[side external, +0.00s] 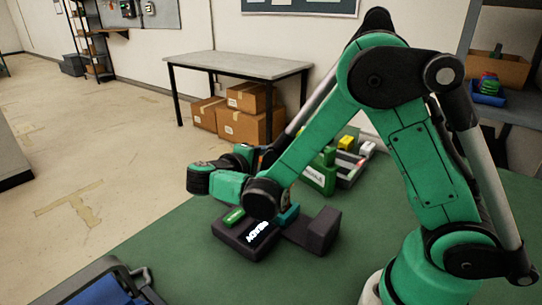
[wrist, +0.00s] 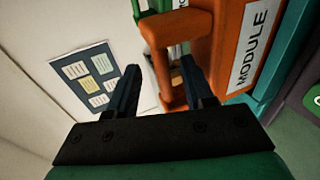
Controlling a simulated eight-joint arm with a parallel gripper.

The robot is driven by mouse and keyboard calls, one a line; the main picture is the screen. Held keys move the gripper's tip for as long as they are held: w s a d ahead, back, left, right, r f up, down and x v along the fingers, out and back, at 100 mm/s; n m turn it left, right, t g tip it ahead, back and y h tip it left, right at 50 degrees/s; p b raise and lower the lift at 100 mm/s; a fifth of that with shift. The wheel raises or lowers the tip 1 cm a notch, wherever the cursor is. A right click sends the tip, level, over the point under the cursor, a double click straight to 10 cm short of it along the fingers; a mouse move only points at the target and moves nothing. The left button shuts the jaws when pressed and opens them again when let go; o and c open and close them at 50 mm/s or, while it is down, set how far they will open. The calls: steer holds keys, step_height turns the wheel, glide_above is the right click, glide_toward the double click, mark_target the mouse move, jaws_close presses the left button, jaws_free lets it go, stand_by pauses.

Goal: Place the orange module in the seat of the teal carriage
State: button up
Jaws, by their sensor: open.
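The orange module (wrist: 222,50) fills the upper right of the wrist view, with a white MODULE label on its side. Its orange handle (wrist: 158,62) shows between the two dark fingers of my gripper (wrist: 160,68). The fingers are apart, and the handle looks nearer the right one; I cannot tell whether it touches. A teal part (wrist: 288,65) stands right beside the module. In the side external view, my arm hides the fingers and nearly all of the module. A teal piece (side external: 289,214) shows there on a dark unit; I cannot tell whether it is the carriage.
The dark unit (side external: 236,234) with a lit READY display stands at the front of the green table (side external: 190,265). The table's left front is clear.

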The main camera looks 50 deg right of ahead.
steer(key=w+v, duration=0.1)
steer(key=v, duration=0.8)
steer(key=s+d+t+y, duration=0.1)
steer(key=s+t+y, duration=0.5)
steer(key=y, duration=0.8)
steer(key=shift+s+d+f+m, duration=0.2)
steer(key=shift+s+d+m, duration=0.15)
steer(key=shift+s, duration=0.15)
